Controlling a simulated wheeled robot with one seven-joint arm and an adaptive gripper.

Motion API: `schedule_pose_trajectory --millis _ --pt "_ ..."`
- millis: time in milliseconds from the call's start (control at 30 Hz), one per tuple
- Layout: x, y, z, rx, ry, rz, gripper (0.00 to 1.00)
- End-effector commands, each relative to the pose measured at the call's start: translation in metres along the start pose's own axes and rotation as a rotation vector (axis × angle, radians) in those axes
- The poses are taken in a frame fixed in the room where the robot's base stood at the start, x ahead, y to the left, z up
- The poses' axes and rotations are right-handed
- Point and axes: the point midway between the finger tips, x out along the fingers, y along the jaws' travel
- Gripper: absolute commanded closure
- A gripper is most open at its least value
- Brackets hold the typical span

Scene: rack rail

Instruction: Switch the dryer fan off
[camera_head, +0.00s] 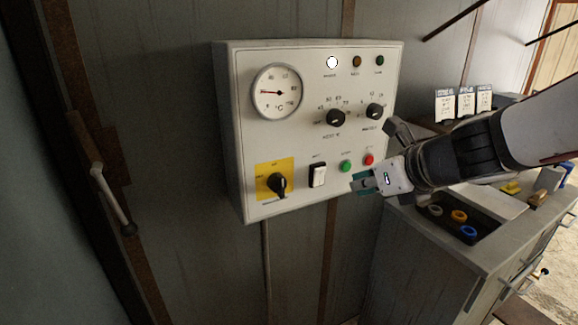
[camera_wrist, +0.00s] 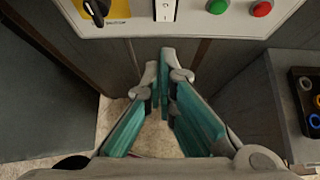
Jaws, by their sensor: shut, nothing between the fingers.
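A white control panel (camera_head: 300,150) hangs on the wall. Its lower part carries a black rotary switch (camera_head: 277,184) on a yellow plate, a black-framed white rocker switch (camera_head: 317,175), a green button (camera_head: 346,166) and a red button (camera_head: 369,160). The labels are too small to read, so I cannot tell which control is the fan's. My gripper (camera_head: 357,182) is shut and empty, just below the two buttons. In the wrist view its teal fingertips (camera_wrist: 165,62) point up toward the panel's lower edge, below the rocker switch (camera_wrist: 165,9). No contact with a control shows.
A dial gauge (camera_head: 277,91), two black knobs and a lit white lamp (camera_head: 332,62) sit higher on the panel. To the right, a grey cabinet (camera_head: 440,245) bears a dark tray (camera_head: 481,217) with coloured rings. A door handle (camera_head: 113,200) is at the left.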

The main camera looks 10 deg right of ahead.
Motion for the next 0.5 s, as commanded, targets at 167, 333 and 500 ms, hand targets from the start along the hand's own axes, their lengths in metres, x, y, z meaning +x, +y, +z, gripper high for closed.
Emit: schedule_pose_trajectory --millis 167,333,500 --pt "0.038 0.000 -0.002 -0.001 0.003 0.003 1.00" --pt "0.072 0.000 -0.002 -0.002 0.003 0.003 1.00" --pt "0.096 0.000 0.006 -0.002 0.003 0.002 1.00"
